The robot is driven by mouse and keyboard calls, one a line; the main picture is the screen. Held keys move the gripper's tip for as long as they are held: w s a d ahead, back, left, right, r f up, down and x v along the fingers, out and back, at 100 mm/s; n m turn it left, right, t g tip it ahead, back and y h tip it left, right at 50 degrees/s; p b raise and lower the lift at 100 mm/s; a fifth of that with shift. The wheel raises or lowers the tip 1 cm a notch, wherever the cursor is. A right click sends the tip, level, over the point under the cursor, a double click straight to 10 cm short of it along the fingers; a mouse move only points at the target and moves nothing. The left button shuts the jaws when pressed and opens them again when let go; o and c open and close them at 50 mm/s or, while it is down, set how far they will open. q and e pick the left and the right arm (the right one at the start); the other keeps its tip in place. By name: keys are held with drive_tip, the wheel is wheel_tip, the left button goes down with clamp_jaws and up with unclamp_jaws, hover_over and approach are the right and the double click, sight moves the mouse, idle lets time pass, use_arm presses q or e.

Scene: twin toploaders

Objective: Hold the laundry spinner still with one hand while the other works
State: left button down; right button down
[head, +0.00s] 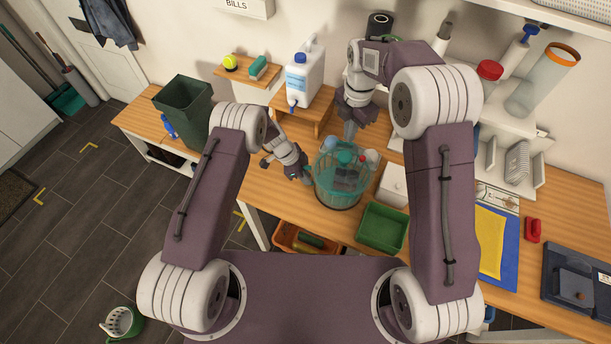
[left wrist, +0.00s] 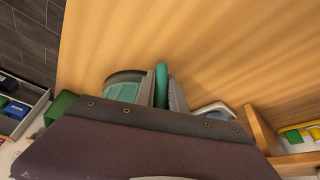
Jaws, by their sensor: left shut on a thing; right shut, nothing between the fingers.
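The laundry spinner (head: 337,196), a clear teal tub with a dark rim, stands on the wooden workbench (head: 263,195). My left gripper (head: 308,179) is at the spinner's left side. In the left wrist view a teal upright part of the spinner (left wrist: 161,86) sits between the fingers, and the left gripper is shut on it. The spinner's round teal body (left wrist: 124,87) shows beside the fingers. My right gripper (head: 350,137) is shut and empty, pointing down just behind the spinner's top. Its fingertips are small, and I cannot tell whether they touch the spinner.
A white jug (head: 305,75) with a blue cap stands on a small wooden stand behind. A dark green bin (head: 184,103) is at the left. A green tray (head: 382,228) and an orange tray (head: 296,238) are in front. A white box (head: 393,184) stands close right of the spinner.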

sight(345, 156)
drive_tip(key=shift+f, duration=3.2)
drive_tip(key=shift+f, duration=1.8)
drive_tip(key=shift+r, duration=1.4)
drive_tip(key=shift+f, duration=0.1)
idle(0.3)
idle(0.4)
